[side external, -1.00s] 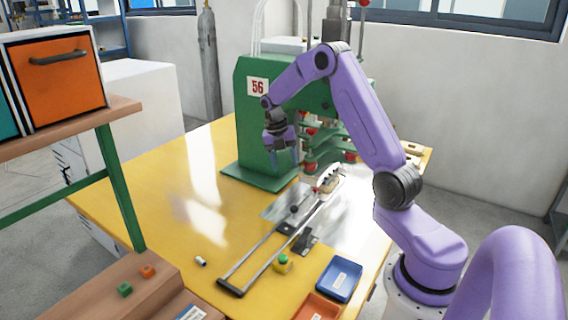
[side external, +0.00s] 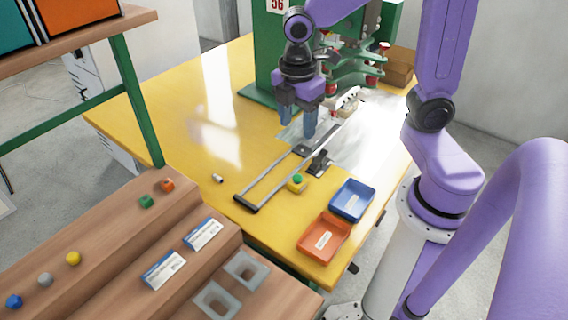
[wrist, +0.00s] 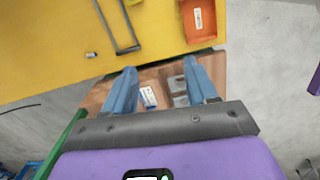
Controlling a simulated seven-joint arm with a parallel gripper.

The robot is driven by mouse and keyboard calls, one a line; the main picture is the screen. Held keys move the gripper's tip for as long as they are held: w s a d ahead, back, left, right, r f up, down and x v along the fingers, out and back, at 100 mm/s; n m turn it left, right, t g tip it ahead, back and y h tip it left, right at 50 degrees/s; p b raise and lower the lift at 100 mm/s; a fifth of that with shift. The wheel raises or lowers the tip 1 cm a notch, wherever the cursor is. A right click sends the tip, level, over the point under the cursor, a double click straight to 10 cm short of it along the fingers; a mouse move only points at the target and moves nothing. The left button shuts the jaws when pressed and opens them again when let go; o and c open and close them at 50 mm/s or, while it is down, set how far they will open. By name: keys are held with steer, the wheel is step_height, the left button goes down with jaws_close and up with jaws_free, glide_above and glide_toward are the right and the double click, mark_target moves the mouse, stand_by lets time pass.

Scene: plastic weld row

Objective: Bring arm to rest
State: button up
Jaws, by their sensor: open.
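My purple arm holds my gripper (side external: 297,122) above the yellow table (side external: 192,112), in front of the green welding machine (side external: 268,62). Its two blue-grey fingers point down, spread apart, with nothing between them. In the wrist view my gripper (wrist: 160,85) is also open and empty, its fingers over the table's near edge and the wooden steps (wrist: 150,76). The metal slide frame (side external: 272,182) lies on the table below the gripper in the side view. The gripper hides part of the machine and the silver plate.
A blue tray (side external: 352,201) and an orange tray (side external: 324,238) stand at the table's front right. A yellow button box (side external: 296,184) with a green top is beside the frame. Wooden steps (side external: 110,240) hold coloured pieces and labelled cards. The table's left side is mostly clear.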

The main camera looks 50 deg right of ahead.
steer(key=s+m+y, duration=0.1)
steer(key=s+m, duration=0.3)
steer(key=s, duration=1.1)
steer(key=shift+a, duration=0.45)
stand_by(0.6)
